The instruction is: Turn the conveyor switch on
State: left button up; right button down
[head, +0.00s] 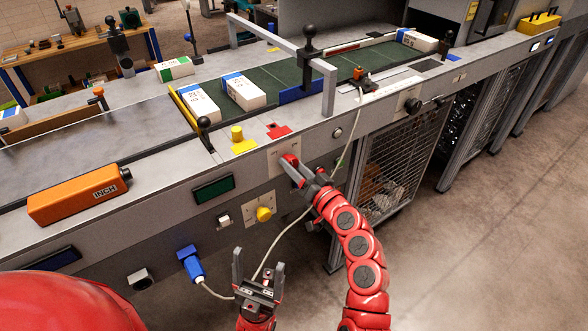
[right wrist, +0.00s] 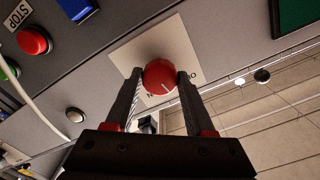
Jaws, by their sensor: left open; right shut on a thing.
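The conveyor switch is a round red knob (right wrist: 159,76) with a white pointer line, on a pale label plate (right wrist: 128,52). The lettering on the plate is partly hidden, so I cannot read its setting. My right gripper (right wrist: 158,84) is shut on the knob, one finger on each side. In the head view my right gripper (head: 290,165) is at the plate (head: 275,158) on the conveyor's front panel and covers most of the knob. My left gripper (head: 258,268) is open and empty, low in front of the panel.
White-and-blue reams (head: 243,91) lie on the green belt (head: 290,78). An orange INCH box (head: 80,195), a yellow knob (head: 264,214) and a blue plug (head: 191,264) with a pale cable are near. A red STOP button (right wrist: 34,40) is close by. Floor at right is clear.

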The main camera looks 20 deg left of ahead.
jog(key=m, duration=0.2)
jog(key=shift+f+m, duration=0.1)
jog(key=shift+m, duration=0.3)
jog(key=m, duration=0.2)
jog(key=shift+m, duration=0.4)
jog(key=m+p, duration=0.1)
jog(key=m, duration=0.1)
jog(key=shift+m, duration=0.3)
jog(key=shift+m+p, duration=0.4)
jog(key=shift+m, duration=1)
jog(key=shift+c, duration=1.3)
grip_release()
jog(key=b+v, duration=0.3)
jog(key=v, duration=1.4)
jog(key=shift+s+b, duration=0.2)
jog(key=shift+b, duration=0.1)
